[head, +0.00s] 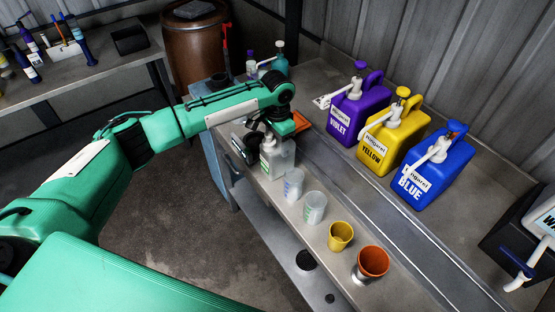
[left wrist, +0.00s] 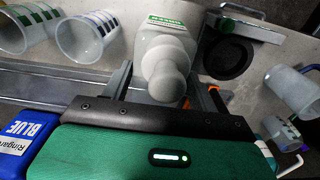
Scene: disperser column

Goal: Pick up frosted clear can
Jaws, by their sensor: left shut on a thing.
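The frosted clear can (head: 283,160) stands on the grey bench at the far end of a row of cups. It is whitish, with a green label, and its rounded pale top (left wrist: 167,75) shows in the left wrist view. My left gripper (head: 262,141) is at the can's top, shut on it. In the left wrist view its dark fingers (left wrist: 168,88) lie on either side of the pale top. The arm partly hides the can in the head view. I cannot tell whether the can is clear of the bench. My right gripper is not in view.
Clear cups (head: 314,207), a yellow cup (head: 340,237) and an orange cup (head: 373,262) line the bench's front. Violet (head: 358,115), yellow (head: 393,138) and blue (head: 436,165) jugs stand behind them. A brown barrel (head: 195,50) is at the back left.

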